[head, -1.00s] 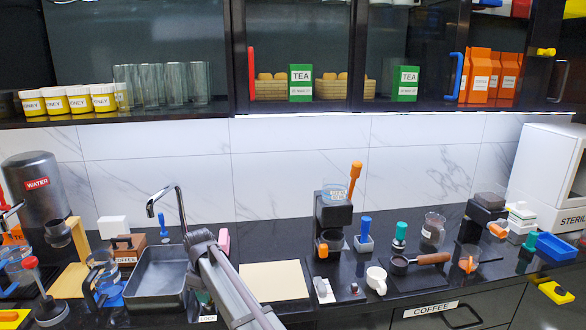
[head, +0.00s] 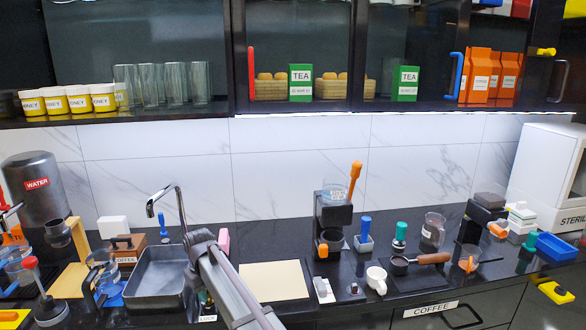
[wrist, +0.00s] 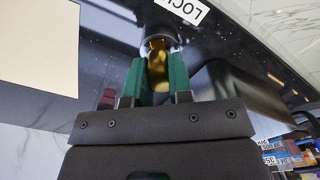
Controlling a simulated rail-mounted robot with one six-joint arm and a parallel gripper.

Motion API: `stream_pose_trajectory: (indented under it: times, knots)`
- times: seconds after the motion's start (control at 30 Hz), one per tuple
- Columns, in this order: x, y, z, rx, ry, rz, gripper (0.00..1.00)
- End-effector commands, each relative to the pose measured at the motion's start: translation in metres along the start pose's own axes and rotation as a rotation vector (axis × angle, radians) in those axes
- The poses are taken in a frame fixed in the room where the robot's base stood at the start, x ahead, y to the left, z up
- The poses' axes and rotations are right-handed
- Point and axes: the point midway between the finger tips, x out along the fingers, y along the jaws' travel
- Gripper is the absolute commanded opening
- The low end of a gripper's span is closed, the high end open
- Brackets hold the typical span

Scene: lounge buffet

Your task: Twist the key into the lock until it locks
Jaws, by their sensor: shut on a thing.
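A brass-coloured key (wrist: 158,68) shows in the wrist view, upright in the picture between my two green fingers. My gripper (wrist: 158,80) is shut on the key, with a finger on each side of it. The far end of the key meets a round metallic lock (wrist: 155,36), and its tip is hidden there. A white label reading LOCK (wrist: 184,8) lies just beyond it. In the head view the LOCK label (head: 207,318) is at the bottom edge, beside my arm. The key cannot be made out in that view.
A sink (head: 158,277) with a tall tap (head: 178,210) lies left of my arm. A beige board (head: 273,281) lies to the right. A coffee machine (head: 333,218) and a white cup (head: 376,279) stand further right on the dark counter.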

Motion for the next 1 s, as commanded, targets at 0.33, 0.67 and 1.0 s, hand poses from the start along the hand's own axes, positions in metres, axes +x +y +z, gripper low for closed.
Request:
stream_pose_trajectory:
  times: [0.33, 0.67, 1.0]
  knots:
    - [-0.0003, 0.0001, -0.0002, 0.642, -0.001, 0.000, 0.00]
    - [-0.0003, 0.0002, -0.0003, 0.746, 0.000, 0.000, 0.39]
    - [-0.0005, 0.0004, -0.0002, 0.744, 0.000, 0.000, 0.51]
